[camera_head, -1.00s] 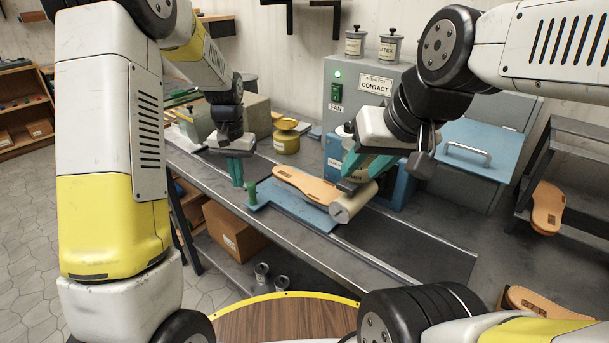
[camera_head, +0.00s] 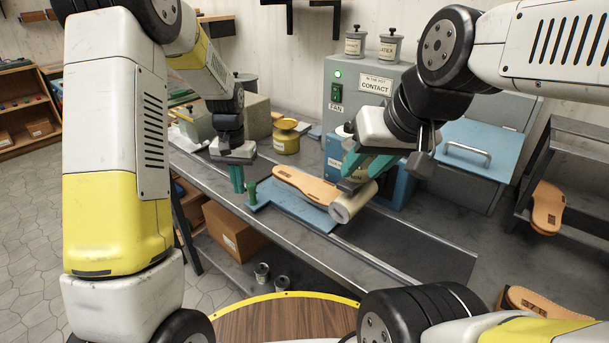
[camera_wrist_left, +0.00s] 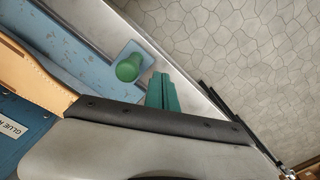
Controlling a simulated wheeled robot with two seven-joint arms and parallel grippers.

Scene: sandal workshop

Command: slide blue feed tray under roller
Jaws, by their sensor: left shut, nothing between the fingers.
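The blue feed tray (camera_head: 290,207) lies on the grey bench with a tan sandal sole (camera_head: 305,186) on it. A green knob (camera_head: 251,191) stands at its left end. The pale roller (camera_head: 353,202) lies across the tray's right end, above the sole's tip. My left gripper (camera_head: 237,190) is shut and empty, upright just left of the knob; its green fingers (camera_wrist_left: 162,92) appear apart from the knob (camera_wrist_left: 128,67) in the left wrist view. My right gripper (camera_head: 368,165) is just above the roller's dark bracket; its grip there is unclear.
A blue glue machine (camera_head: 400,187) and a grey fan cabinet (camera_head: 352,80) stand behind the roller. A yellow pot (camera_head: 286,138) sits behind the tray. The dark bench surface (camera_head: 400,245) to the right of the roller is clear. A cardboard box (camera_head: 235,230) sits below the bench.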

